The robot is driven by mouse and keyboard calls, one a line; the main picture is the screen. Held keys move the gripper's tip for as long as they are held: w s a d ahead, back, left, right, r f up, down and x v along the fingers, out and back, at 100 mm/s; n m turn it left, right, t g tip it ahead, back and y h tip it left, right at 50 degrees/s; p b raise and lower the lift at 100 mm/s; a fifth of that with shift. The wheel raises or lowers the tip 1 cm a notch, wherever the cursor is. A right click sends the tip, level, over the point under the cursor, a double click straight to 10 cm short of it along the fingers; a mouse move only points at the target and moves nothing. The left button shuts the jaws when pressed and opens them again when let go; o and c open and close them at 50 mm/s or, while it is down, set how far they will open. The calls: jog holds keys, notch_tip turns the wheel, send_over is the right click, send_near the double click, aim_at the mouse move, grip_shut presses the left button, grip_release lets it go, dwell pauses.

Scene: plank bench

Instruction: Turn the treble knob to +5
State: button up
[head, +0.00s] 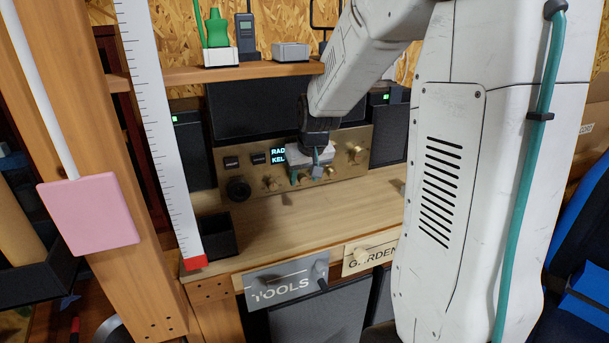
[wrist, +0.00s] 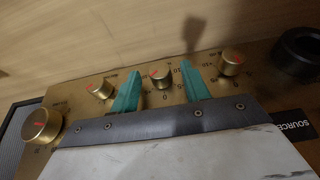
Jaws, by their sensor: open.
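The gold amplifier panel (head: 220,160) carries a row of small gold knobs with red pointer marks. In the wrist view, the middle small knob (wrist: 160,79) lies between my gripper's two teal fingers (wrist: 160,68), with a gap on each side. A "0" and a "-5" are legible near it, but its name is not, so I cannot tell which knob is treble. Other small knobs sit at left (wrist: 100,88) and right (wrist: 230,62). In the head view my gripper (head: 308,174) is open in front of the panel and hides part of the row.
A large gold knob (wrist: 42,125) and a black knob (wrist: 301,52) flank the row. Speakers (head: 190,150) stand either side. The wooden bench top (head: 300,225) before the panel is mostly clear, with a black box (head: 220,236) at left. A shelf (head: 190,75) runs above.

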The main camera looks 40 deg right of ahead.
jog(key=c, duration=1)
jog(key=o, duration=1)
